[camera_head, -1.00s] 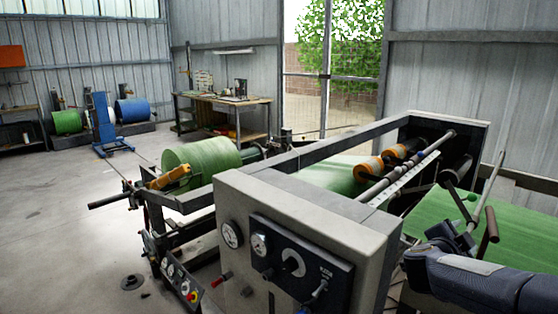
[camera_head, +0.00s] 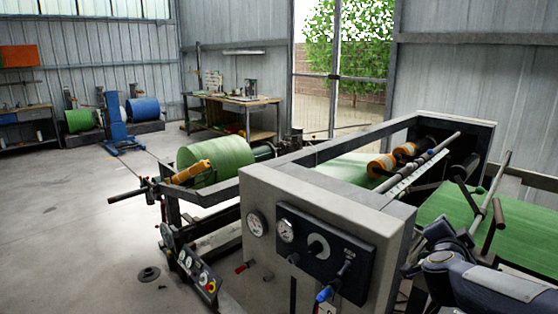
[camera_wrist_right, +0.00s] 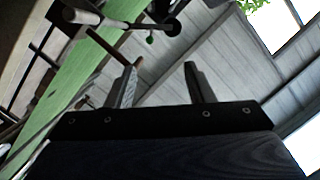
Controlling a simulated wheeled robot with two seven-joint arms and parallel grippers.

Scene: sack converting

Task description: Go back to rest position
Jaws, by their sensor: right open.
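My right gripper (camera_wrist_right: 160,85) is open and empty in the right wrist view, its two fingers apart against the wall. In the head view my right arm comes in at the lower right, beside the machine; its fingertips are hard to make out there. The sack machine (camera_head: 275,185) has a grey housing with a dark gauge panel (camera_head: 322,245). Green sheet (camera_head: 445,215) lies on its right side, and it also shows in the right wrist view (camera_wrist_right: 85,65). My left gripper is not in view.
A green roll (camera_head: 215,160) sits at the machine's far left end. Bars and handles (camera_head: 487,205) stick up close to my right arm. A workbench (camera_head: 232,103) stands at the back. The floor (camera_head: 75,230) on the left is mostly clear.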

